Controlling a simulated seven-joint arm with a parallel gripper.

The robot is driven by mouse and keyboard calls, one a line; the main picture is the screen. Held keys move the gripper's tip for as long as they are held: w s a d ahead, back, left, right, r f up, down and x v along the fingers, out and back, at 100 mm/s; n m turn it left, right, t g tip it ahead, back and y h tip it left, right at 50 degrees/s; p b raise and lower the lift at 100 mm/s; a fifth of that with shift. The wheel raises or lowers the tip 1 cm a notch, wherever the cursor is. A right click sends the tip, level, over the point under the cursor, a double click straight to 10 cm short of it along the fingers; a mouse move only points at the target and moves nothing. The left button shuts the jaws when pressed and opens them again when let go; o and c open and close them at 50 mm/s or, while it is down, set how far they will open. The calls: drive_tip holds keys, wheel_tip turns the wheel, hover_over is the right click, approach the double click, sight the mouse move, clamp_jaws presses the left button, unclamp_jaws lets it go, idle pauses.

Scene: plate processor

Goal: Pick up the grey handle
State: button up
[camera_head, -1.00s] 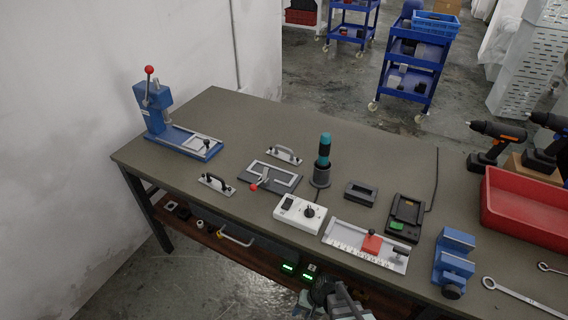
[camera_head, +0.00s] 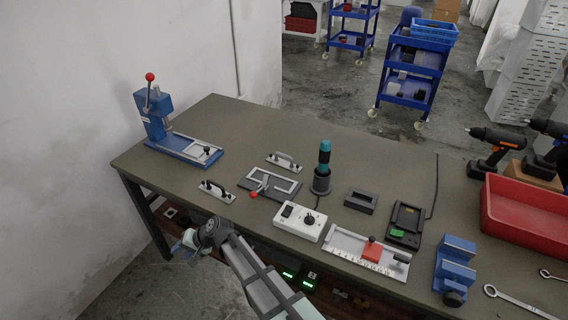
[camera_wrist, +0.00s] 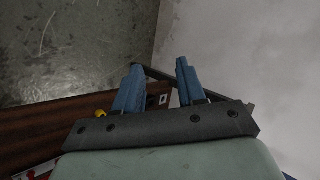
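Two plates with bar handles lie on the workbench in the head view. The rear one has a greyer handle (camera_head: 285,161). My gripper (camera_head: 180,250) is off the bench's front edge at the left, below and left of the front handle, and touches neither handle. In the wrist view my gripper (camera_wrist: 159,72) has its two blue fingers apart with nothing between them. Neither handle shows in the wrist view.
Between and beside the handles are a grey frame plate with a red-tipped lever (camera_head: 270,187), a white control box (camera_head: 299,220) and a blue press (camera_head: 175,135). The bench's back left (camera_head: 230,120) is clear. A lower shelf (camera_wrist: 70,125) runs under the bench.

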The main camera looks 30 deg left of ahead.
drive_tip(key=w+a+r+n, duration=0.3)
drive_tip(key=w+a+r, duration=0.4)
drive_tip(key=r, duration=0.4)
drive_tip(key=w+r, duration=0.2)
drive_tip(key=w, duration=0.1)
drive_tip(key=w+d+r+n+t+h, duration=0.1)
drive_tip(key=w+r, duration=0.2)
drive_tip(key=w, duration=0.1)
drive_tip(key=w+r+n+h, duration=0.1)
drive_tip(key=w+r, duration=0.1)
drive_tip(key=w, duration=0.2)
drive_tip(key=shift+d+r+t, duration=0.2)
drive_tip(key=shift+r+t, duration=0.1)
drive_tip(key=shift+r, duration=0.05)
drive_tip(key=w+d+r+n+t+h, duration=0.1)
drive_tip(key=w+d+r, duration=0.2)
drive_tip(key=w, duration=0.3)
drive_tip(key=w+d+r+n+t+h, duration=0.1)
drive_tip(key=w+d+r, duration=0.15)
drive_tip(key=w, duration=0.25)
drive_tip(key=n+t+h, duration=0.3)
drive_tip(key=n+h, duration=0.1)
drive_tip(key=h, duration=0.1)
approach(285, 156)
drive_tip(key=x, duration=0.5)
drive_tip(key=shift+w+a+f, duration=0.1)
drive_tip(key=shift+w+a, duration=0.05)
drive_tip(key=shift+a, duration=0.15)
drive_tip(key=shift+x, duration=2.7)
drive_tip(key=shift+w+d, duration=0.1)
